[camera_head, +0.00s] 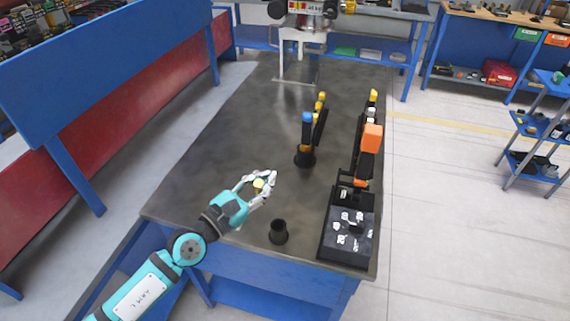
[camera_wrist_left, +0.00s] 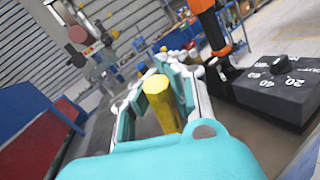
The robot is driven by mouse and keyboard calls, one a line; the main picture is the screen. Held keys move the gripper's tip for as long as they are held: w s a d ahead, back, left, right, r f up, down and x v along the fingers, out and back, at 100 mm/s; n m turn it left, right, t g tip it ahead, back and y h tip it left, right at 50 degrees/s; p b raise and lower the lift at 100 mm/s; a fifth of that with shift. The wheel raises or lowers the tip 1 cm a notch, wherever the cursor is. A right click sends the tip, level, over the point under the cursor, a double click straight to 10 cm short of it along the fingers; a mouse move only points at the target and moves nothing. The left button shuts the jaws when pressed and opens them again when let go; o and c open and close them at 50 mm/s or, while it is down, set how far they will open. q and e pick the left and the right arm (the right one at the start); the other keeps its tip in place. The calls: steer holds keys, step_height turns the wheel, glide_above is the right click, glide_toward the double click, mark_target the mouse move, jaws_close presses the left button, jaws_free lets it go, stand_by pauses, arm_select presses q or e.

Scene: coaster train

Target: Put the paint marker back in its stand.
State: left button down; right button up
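The paint marker is a yellow cylinder (camera_head: 259,185) between the fingers of my left gripper (camera_head: 261,180), above the near left part of the dark table. In the left wrist view the marker (camera_wrist_left: 163,108) stands roughly upright between the teal finger pads of the gripper (camera_wrist_left: 170,85), which appears shut on it. Its lower end is hidden there by the teal gripper body. A small black cup-like stand (camera_head: 278,236) is on the table near the front edge, right of and nearer than the gripper. It looks empty. My right gripper is not in view.
Another black holder (camera_head: 305,160) with blue- and yellow-topped items stands farther back. A black box with white dial markings (camera_head: 348,226) and an orange-and-black device (camera_head: 371,140) line the table's right side. The table's far left is bare.

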arm_select(q)
steer(key=d+r+g+h+p, duration=0.1)
steer(key=d+r+g, duration=0.3)
steer(key=g, duration=0.2)
steer(key=shift+m+g, duration=0.3)
steer(key=shift+g, duration=0.2)
steer(key=f+b, duration=0.2)
steer(key=f, duration=0.1)
steer(key=f+b, duration=0.2)
steer(key=shift+s+d, duration=0.15)
steer(key=shift+s, duration=0.1)
steer(key=shift+s, duration=0.1)
steer(key=shift+f, duration=0.15)
step_height(320, 180, down, 6)
steer(key=b, duration=0.6)
steer(key=shift+f, duration=0.25)
stand_by(0.7)
steer(key=shift+f, duration=0.15)
stand_by(0.4)
